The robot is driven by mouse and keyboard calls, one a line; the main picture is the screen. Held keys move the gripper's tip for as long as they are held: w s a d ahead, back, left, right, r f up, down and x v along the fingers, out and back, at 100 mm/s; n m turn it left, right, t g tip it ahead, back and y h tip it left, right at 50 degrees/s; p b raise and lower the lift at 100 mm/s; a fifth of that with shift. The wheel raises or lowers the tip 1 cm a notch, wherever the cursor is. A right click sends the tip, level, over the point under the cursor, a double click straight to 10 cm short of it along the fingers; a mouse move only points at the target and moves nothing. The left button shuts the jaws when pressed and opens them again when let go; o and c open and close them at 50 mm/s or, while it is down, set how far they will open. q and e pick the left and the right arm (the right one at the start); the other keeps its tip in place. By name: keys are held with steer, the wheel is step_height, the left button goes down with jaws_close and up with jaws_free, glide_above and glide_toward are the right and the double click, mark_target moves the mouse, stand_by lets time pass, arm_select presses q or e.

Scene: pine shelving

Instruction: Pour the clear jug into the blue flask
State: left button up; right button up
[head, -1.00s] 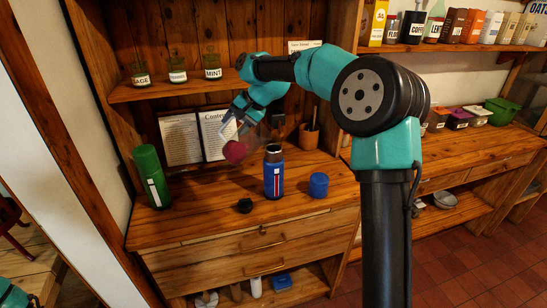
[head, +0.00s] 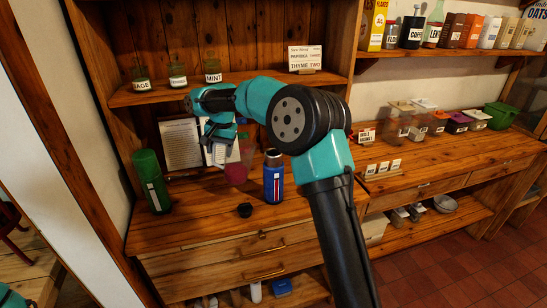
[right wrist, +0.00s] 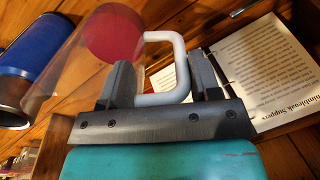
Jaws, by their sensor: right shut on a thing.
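The clear jug (head: 246,151) has red contents in its lower part and stands nearly upright just left of the blue flask. I cannot tell if its base touches the counter. My right gripper (head: 222,150) is shut on its white handle (right wrist: 180,62), which shows between the fingers in the right wrist view. The blue flask (head: 274,180) stands upright on the counter with a dark, uncapped-looking neck. It also shows at the left of the right wrist view (right wrist: 38,45). The flask's inside is hidden. My left gripper is outside the picture.
A black cap (head: 245,210) lies on the counter in front. A green flask (head: 151,181) stands at left. An open book (head: 181,143) leans at the back, behind the jug. A shelf with small jars (head: 178,81) hangs above.

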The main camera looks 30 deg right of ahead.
steer(key=shift+g+h, duration=0.6)
steer(key=shift+h, duration=0.2)
steer(key=shift+w+a+r+b, duration=0.15)
steer(key=shift+r+b, duration=0.1)
steer(key=shift+r, duration=0.4)
steer(key=shift+w+a+r+b, duration=0.1)
steer(key=shift+a+r+b, duration=0.1)
steer(key=shift+r, duration=0.5)
steer(key=shift+w+a+r+b, duration=0.15)
steer(key=shift+r+b, duration=0.1)
steer(key=shift+r, duration=0.4)
steer(key=shift+s, duration=0.1)
